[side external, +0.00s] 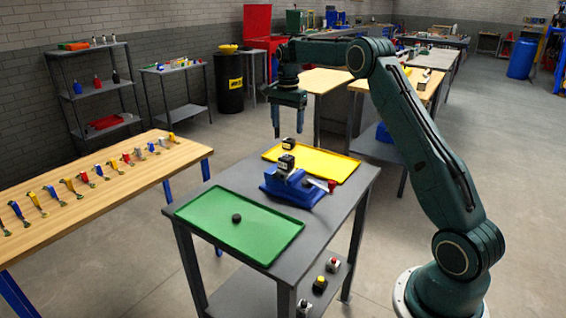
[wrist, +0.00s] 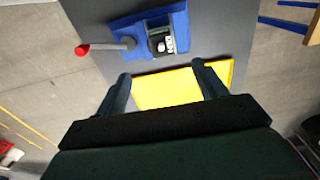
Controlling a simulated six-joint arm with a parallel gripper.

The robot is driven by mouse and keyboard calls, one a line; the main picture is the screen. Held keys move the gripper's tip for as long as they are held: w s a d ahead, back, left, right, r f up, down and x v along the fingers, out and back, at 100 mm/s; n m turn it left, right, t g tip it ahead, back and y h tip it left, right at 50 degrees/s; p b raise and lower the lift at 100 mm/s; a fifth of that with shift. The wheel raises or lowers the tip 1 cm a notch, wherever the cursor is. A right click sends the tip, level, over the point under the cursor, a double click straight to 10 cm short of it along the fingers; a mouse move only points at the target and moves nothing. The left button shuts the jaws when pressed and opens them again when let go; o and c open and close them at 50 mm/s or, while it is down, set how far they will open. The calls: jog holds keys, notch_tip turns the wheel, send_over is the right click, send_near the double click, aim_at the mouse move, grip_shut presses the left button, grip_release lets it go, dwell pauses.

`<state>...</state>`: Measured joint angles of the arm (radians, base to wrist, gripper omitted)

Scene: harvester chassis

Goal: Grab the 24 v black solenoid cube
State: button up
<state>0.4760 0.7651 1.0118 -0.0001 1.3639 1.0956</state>
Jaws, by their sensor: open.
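One small black cube (side external: 286,163) with a pale label sits in a blue vise (side external: 296,187). It also shows in the wrist view (wrist: 161,43), in the vise near the top. A second black cube (side external: 288,143) stands on the yellow tray (side external: 325,164) in the side view; it is not visible in the wrist view. The labels are too small to read, so I cannot tell which is 24 V. My gripper (side external: 288,124) is open and empty, fingers pointing down, above the yellow tray's area and apart from both cubes.
A green tray (side external: 205,212) with a round black puck (side external: 236,218) lies at the table's front. The vise has a lever with a red end (wrist: 82,50). A wooden bench (side external: 130,170) with several small tools stands left. Several small parts lie on the lower shelf (side external: 245,292).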

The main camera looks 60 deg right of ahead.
aim_at(287, 154)
notch_tip(287, 154, down, 8)
jog(key=shift+r, duration=0.1)
dwell(0.4)
jog(key=shift+f, duration=2.6)
jog(key=shift+c, duration=0.4)
jog(key=shift+r, duration=0.1)
jog(key=c, duration=1.1)
